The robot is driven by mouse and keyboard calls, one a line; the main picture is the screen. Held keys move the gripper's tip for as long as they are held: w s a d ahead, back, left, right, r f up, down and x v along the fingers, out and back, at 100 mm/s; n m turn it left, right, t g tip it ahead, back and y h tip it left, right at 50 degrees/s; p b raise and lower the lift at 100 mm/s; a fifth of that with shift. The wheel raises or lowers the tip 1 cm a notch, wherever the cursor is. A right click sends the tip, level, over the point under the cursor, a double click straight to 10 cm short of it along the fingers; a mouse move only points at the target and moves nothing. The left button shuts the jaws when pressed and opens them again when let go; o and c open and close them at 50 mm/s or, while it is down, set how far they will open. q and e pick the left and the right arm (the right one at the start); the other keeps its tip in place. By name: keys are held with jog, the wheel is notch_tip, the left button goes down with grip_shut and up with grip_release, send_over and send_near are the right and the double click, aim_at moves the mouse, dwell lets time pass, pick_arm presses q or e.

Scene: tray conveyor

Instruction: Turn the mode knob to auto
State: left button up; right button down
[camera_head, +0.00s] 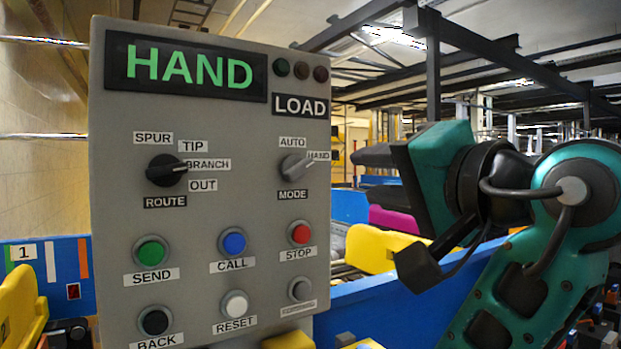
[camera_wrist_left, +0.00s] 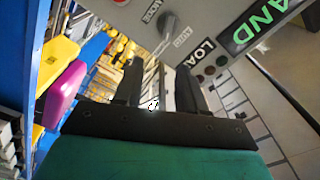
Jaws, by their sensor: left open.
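The grey control panel (camera_head: 215,120) fills the left half of the head view. Its mode knob (camera_head: 296,166), a grey rotary knob, sits between the AUTO label (camera_head: 292,142) above and the MODE label (camera_head: 292,195) below. Its pointer faces right, toward the HAND label (camera_head: 319,156). The display (camera_head: 188,68) reads HAND in green. My left gripper (camera_head: 385,208) is open and empty, to the right of the knob and apart from it. In the left wrist view the knob (camera_wrist_left: 167,24) lies beyond the open fingers (camera_wrist_left: 160,72). My right gripper is not in view.
The panel also carries a black route knob (camera_head: 166,170), a green button (camera_head: 151,252), a blue button (camera_head: 233,242) and a red button (camera_head: 300,233). Three dark lamps (camera_head: 301,70) sit above LOAD. A blue conveyor side (camera_head: 375,300) and a yellow part (camera_head: 375,248) lie behind.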

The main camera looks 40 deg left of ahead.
aim_at(305, 168)
pick_arm(q)
jog(key=shift+n+g, duration=0.3)
jog(key=shift+n, duration=0.1)
jog(key=x, duration=0.4)
jog(key=s+x, duration=0.1)
jog(key=x, duration=0.3)
jog(key=p+x, duration=0.1)
jog(key=x, duration=0.3)
jog(key=shift+s+a+r, duration=0.1)
jog(key=shift+a+r, duration=0.2)
jog(key=shift+a, duration=0.1)
jog(key=shift+c, duration=0.3)
grip_shut()
